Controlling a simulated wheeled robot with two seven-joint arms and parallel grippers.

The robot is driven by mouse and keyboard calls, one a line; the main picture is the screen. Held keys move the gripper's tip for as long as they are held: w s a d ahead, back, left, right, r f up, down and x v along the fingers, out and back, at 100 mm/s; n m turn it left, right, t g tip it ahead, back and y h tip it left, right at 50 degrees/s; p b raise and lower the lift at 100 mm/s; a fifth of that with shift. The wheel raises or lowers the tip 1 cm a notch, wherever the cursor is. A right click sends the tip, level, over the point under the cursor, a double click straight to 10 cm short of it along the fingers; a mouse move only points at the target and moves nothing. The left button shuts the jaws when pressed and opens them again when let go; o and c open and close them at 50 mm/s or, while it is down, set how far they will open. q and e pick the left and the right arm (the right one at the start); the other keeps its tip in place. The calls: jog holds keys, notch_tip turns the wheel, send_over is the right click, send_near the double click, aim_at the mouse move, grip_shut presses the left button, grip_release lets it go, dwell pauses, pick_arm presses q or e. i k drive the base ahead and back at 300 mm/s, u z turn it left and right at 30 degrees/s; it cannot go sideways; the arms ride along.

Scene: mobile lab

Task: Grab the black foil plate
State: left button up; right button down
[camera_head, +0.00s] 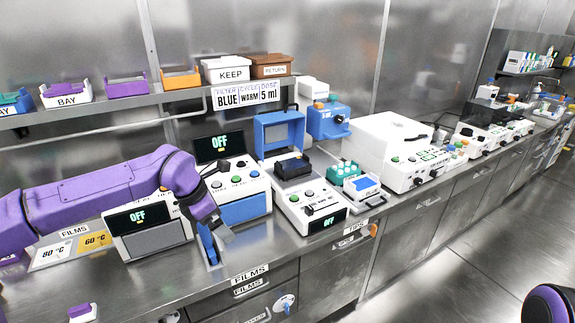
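A dark block (293,166) sits in the white device with the raised blue lid, at the middle of the counter. It may be the black foil plate, but at this size I cannot tell for sure. My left gripper (220,243) is at the end of the purple arm, pointing down over the counter front, left of that device and apart from the dark block. Its fingers are small and partly hidden, so I cannot tell whether they are open. A blue upright piece (207,243) shows beside it. My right gripper is out of view.
White devices with OFF displays (138,216) stand behind and beside my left arm. A shelf (120,120) above carries bins, including KEEP (226,69) and RETURN (272,65) boxes. A green rack (344,172) and a large white machine (385,145) stand to the right.

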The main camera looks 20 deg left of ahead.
aim_at(289, 169)
jog(key=z, duration=0.05)
jog(key=i, duration=1.4)
